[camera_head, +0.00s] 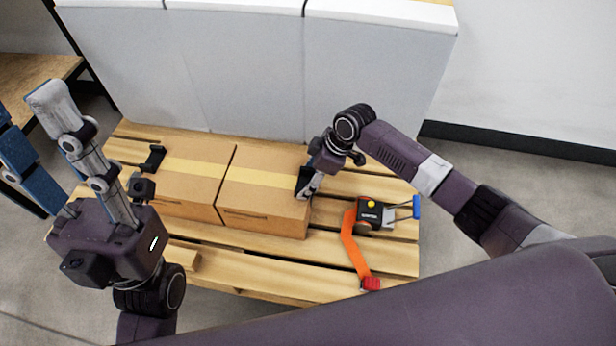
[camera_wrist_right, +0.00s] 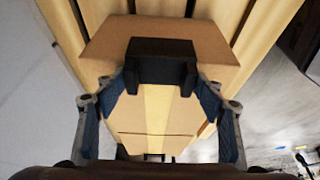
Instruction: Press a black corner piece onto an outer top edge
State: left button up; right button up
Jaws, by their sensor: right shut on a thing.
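Two closed cardboard boxes stand side by side on the pallet: the left box (camera_head: 195,180) and the right box (camera_head: 265,205). My right gripper (camera_head: 309,178) is shut on a black corner piece (camera_wrist_right: 160,62) at the outer right top edge of the right box. The piece lies over that edge in the right wrist view; whether it is fully seated I cannot tell. It shows partly behind the fingers in the head view (camera_head: 303,183). Another black corner piece (camera_head: 153,158) sits at the left box's outer left edge. My left gripper (camera_head: 42,130) is raised at left, fingers apart and empty.
An orange strap (camera_head: 354,250) with a ratchet (camera_head: 370,214) and blue handle lies on the pallet (camera_head: 280,285) right of the boxes. Tall grey panels (camera_head: 250,75) stand behind the pallet. A wooden bench (camera_head: 35,75) is at the far left.

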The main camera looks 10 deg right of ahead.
jog(key=o, duration=1.1)
jog(key=shift+c, duration=0.2)
